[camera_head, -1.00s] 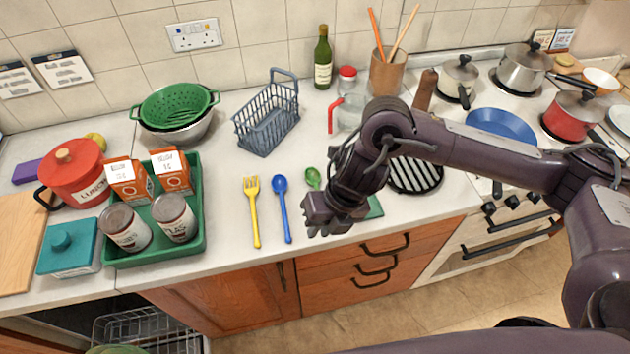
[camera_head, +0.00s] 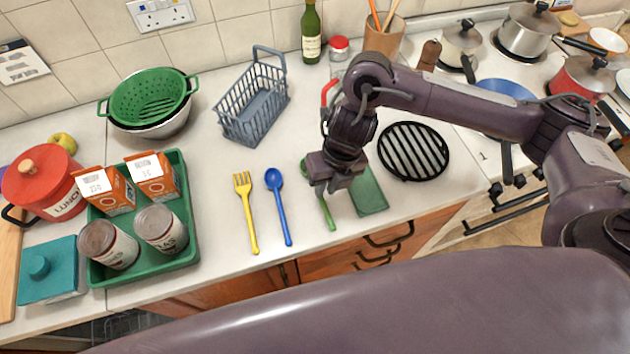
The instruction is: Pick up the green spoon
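The green spoon (camera_head: 328,215) lies on the white counter, to the right of a blue spoon (camera_head: 278,205) and a yellow fork (camera_head: 246,212). Its handle end shows toward the counter's front edge; most of its upper part is hidden behind my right gripper. My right gripper (camera_head: 328,192) points down over the spoon's middle. Whether its fingers are apart or touch the spoon cannot be told. My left gripper is out of view.
A green flat block (camera_head: 368,190) lies just right of the gripper, with a black round rack (camera_head: 413,150) beyond. A blue-grey basket (camera_head: 252,108) stands behind the cutlery. A green tray (camera_head: 187,222) with cans and cartons is at the left. Counter between tray and fork is clear.

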